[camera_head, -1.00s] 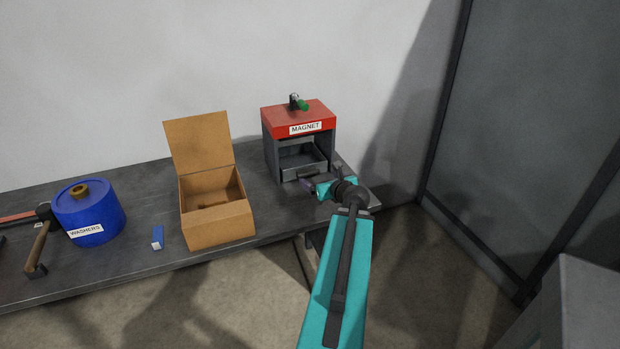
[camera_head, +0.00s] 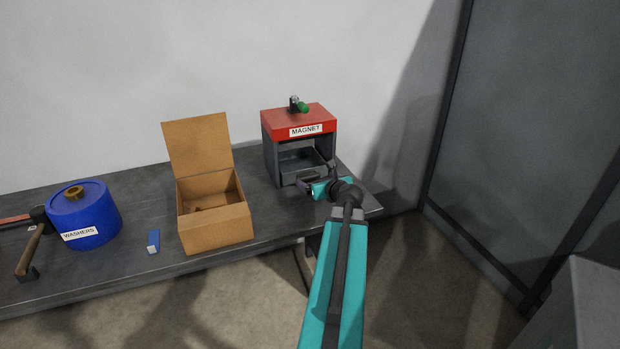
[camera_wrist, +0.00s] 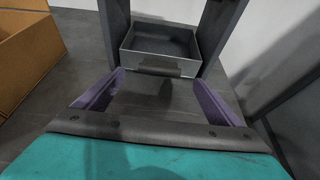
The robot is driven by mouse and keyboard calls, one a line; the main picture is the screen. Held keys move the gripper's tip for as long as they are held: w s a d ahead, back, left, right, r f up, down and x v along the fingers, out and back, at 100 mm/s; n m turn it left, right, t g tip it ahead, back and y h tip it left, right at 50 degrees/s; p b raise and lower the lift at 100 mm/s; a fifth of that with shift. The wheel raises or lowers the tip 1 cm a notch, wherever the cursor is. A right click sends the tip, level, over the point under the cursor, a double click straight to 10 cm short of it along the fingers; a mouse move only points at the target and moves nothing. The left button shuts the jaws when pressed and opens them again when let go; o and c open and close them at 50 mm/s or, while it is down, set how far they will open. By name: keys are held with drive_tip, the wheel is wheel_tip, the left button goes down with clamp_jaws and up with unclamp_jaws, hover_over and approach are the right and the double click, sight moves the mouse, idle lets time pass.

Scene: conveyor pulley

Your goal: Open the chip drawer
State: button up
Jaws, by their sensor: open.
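The chip drawer (camera_head: 301,160) is a dark grey tray in the lower part of the magnet unit, under the red top labelled MAGNET (camera_head: 298,120). In the wrist view the drawer (camera_wrist: 160,45) is an open-topped tray between two uprights, with a handle strip (camera_wrist: 158,66) on its front. My gripper (camera_head: 305,186) is just in front of the drawer, at the bench's right end. In the wrist view my gripper's purple fingers (camera_wrist: 160,90) are spread wide and empty, with the drawer front just beyond them. The handle's exact distance from the fingertips is hard to tell.
An open cardboard box (camera_head: 215,228) stands left of the unit. A small blue block (camera_head: 154,240), a blue washers drum (camera_head: 85,218) and a hammer (camera_head: 30,250) lie farther left. A wall is behind the bench (camera_head: 130,262).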

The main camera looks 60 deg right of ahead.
sight(309, 176)
drive_tip(key=shift+p+x, duration=0.3)
drive_tip(key=shift+x, duration=3.5)
drive_tip(key=shift+c, duration=0.3)
drive_tip(key=shift+s, duration=0.1)
drive_tip(key=c, duration=1.5)
